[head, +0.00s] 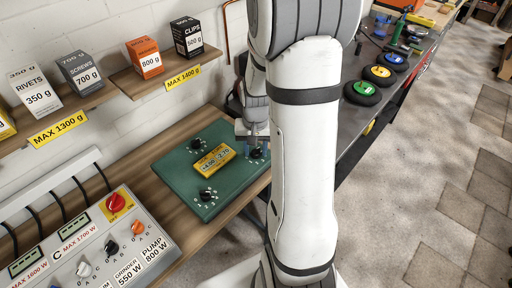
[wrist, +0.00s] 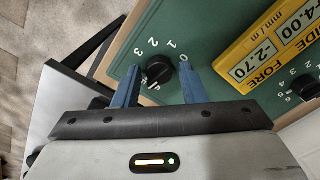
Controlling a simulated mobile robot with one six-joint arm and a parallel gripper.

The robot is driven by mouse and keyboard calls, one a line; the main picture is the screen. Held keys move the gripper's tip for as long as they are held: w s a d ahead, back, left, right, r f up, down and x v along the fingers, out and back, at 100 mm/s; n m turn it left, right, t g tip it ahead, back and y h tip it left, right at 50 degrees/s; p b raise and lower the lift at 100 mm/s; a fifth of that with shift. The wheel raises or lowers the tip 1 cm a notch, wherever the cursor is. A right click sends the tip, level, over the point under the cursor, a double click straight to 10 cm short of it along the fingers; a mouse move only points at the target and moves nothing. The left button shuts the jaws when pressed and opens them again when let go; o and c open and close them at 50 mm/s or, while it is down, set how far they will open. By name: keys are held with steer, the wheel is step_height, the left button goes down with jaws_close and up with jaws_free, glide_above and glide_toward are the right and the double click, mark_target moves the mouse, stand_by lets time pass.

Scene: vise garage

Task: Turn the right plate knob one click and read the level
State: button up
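The green plate (head: 170,168) lies on the wooden bench and carries several black knobs. Its right knob (head: 256,152) is under my gripper, and it also shows in the wrist view (wrist: 159,70) with numbers 0 to 3 visible around it. My gripper (wrist: 160,75) points down at this knob, its two blue fingers on either side of it. It looks open, with a small gap on the left; I cannot tell whether the right finger touches. The yellow level display (wrist: 275,50) reads SIDE +4.00 and FORE -2.70 mm/m. The knob's pointer setting is unclear.
Another knob (head: 207,194) is at the plate's front and one (head: 196,142) at its back. A grey switch panel (head: 95,250) stands at lower left. Shelves with weight-labelled boxes (head: 145,57) are on the wall. A dark bench (head: 345,125) with coloured discs is at right.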

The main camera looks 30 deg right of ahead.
mark_target(255, 150)
steer(key=shift+o, duration=0.9)
steer(key=shift+r+b, duration=0.3)
steer(key=shift+r, duration=3.65)
steer(key=shift+a+r, duration=0.15)
steer(key=shift+r, duration=0.05)
steer(key=s+a+r+n+t, duration=0.1)
steer(key=s+a+r+n, duration=0.1)
steer(key=s+a+r, duration=0.2)
steer(key=s+a+r+n+t, duration=0.2)
steer(key=s+a+r+n, duration=0.1)
steer(key=s+a, duration=0.4)
steer(key=shift+s+r+n, duration=0.3)
steer(key=shift+s+r, duration=0.45)
steer(key=shift+s, duration=0.4)
